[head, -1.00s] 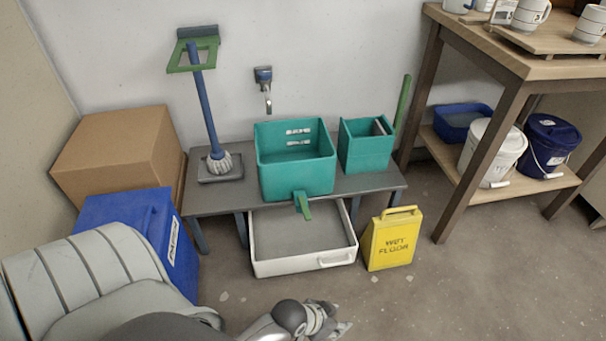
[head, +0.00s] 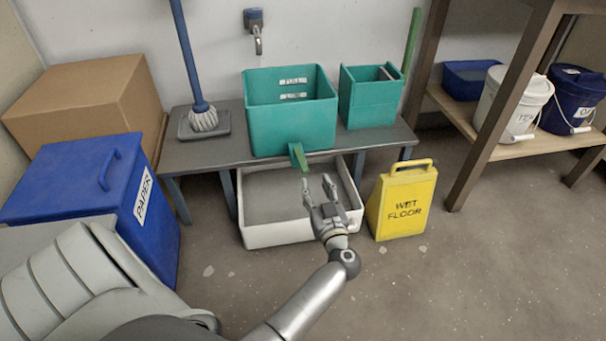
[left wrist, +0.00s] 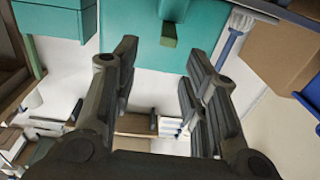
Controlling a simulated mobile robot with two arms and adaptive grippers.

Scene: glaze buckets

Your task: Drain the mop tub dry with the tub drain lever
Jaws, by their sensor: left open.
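The teal mop tub (head: 291,130) stands on a low grey bench, with two white labels on its inner back wall. Its green drain lever (head: 299,157) sticks out low on the front and slants downward. A white catch tray (head: 272,236) sits on the floor under the bench below the lever. My left gripper (head: 318,180) is open and empty, just below and right of the lever, fingers pointing up toward it, not visibly touching. In the left wrist view the lever (left wrist: 169,36) shows beyond the open fingers. The tub's water level cannot be told. My right gripper is out of view.
A smaller teal bin (head: 371,98) stands right of the tub, a mop (head: 187,55) left of it. A yellow wet-floor sign (head: 401,205) stands close right of my gripper. A blue paper bin (head: 95,185) is at left. A tap (head: 255,32) hangs above.

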